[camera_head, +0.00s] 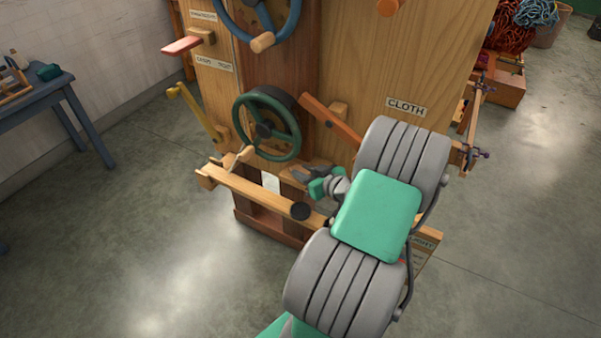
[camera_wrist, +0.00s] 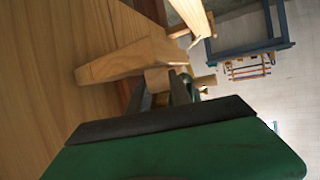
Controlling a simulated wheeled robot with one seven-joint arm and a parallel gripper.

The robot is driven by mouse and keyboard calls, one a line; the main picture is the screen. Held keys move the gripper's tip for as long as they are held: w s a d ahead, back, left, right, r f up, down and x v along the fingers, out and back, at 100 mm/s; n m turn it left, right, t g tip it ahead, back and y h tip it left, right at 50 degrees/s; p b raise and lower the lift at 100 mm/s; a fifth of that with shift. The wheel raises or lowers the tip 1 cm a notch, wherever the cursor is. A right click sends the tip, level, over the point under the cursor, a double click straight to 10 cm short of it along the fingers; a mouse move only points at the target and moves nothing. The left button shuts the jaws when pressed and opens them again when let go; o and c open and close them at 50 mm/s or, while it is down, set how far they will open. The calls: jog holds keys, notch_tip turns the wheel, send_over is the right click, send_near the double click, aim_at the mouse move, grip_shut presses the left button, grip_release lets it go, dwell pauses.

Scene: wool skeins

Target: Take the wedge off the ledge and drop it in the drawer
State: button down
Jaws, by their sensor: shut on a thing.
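In the head view my gripper (camera_head: 308,173) reaches low in front of the wooden cabinet, pointing left, just behind a long pale wooden bar (camera_head: 245,187). In the wrist view its dark fingers (camera_wrist: 163,92) are closed at a pale, tapered wooden piece (camera_wrist: 120,62), which looks like the wedge. The fingers and the green gripper body hide part of the grip, and the contact is not clear. I cannot tell for sure which wooden part is the ledge or the drawer.
A green handwheel (camera_head: 268,127) and an orange lever (camera_head: 331,122) stick out of the cabinet just above my gripper. A yellow lever (camera_head: 197,112) is to their left. A blue table (camera_head: 45,97) stands at the far left. The floor in front at left is clear.

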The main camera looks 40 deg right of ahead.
jog(key=shift+r, duration=0.55)
jog(key=shift+s+r, duration=0.2)
jog(key=shift+s, duration=0.05)
jog(key=s+b, duration=0.1)
jog(key=s, duration=1.6)
jog(key=shift+s+a, duration=0.25)
jog(key=shift+a, duration=0.2)
jog(key=shift+w, duration=0.1)
